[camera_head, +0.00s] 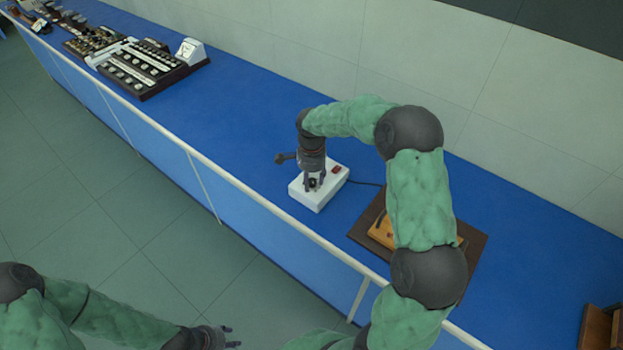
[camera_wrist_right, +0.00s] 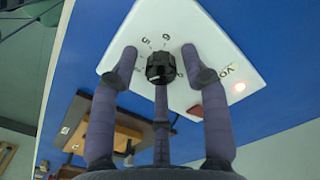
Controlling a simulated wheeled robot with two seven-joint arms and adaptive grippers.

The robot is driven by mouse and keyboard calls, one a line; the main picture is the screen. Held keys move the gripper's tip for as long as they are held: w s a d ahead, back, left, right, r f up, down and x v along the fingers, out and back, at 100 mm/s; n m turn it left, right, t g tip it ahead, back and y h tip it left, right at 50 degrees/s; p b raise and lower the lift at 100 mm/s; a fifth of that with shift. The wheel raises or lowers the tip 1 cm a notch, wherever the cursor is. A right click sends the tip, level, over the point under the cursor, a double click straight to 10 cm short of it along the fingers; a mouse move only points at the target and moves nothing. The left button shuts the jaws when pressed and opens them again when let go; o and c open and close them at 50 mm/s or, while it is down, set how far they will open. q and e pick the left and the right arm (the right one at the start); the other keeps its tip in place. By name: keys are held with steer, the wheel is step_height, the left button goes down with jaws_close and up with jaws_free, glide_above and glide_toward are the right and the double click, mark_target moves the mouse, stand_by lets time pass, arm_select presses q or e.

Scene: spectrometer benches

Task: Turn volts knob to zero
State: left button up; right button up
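The volts knob (camera_wrist_right: 161,68) is black and round with a pale pointer line, on top of a white box (camera_head: 333,178). Printed marks, among them a 5 and part of the word "VO", show around it in the right wrist view. My right gripper (camera_head: 313,184) points down over the box. In the right wrist view its fingers (camera_wrist_right: 160,62) stand spread around the knob, with gaps at the left and right; whether the middle finger touches the knob I cannot tell. My left gripper (camera_head: 231,338) is low in the head view, off the bench, its fingers apart and empty.
A white rail (camera_head: 240,184) runs along the blue bench's (camera_head: 240,110) front edge.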

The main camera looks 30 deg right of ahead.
jaws_close()
steer(key=shift+n, duration=0.4)
stand_by(0.4)
steer(key=n+p, duration=0.1)
steer(key=n, duration=0.3)
steer(key=shift+n+p, duration=0.3)
steer(key=shift+p, duration=0.05)
steer(key=n+p, duration=0.1)
steer(key=n, duration=0.4)
steer(key=shift+s+p, duration=0.1)
steer(key=shift+p, duration=0.2)
steer(key=n+p, duration=0.2)
steer(key=n, duration=0.4)
steer(key=shift+n, duration=0.4)
steer(key=n+p, duration=0.1)
steer(key=n, duration=0.3)
steer(key=shift+s, duration=0.1)
steer(key=shift+d+f+n+p, duration=0.15)
steer(key=shift+n+p, duration=0.25)
steer(key=shift+n, duration=1)
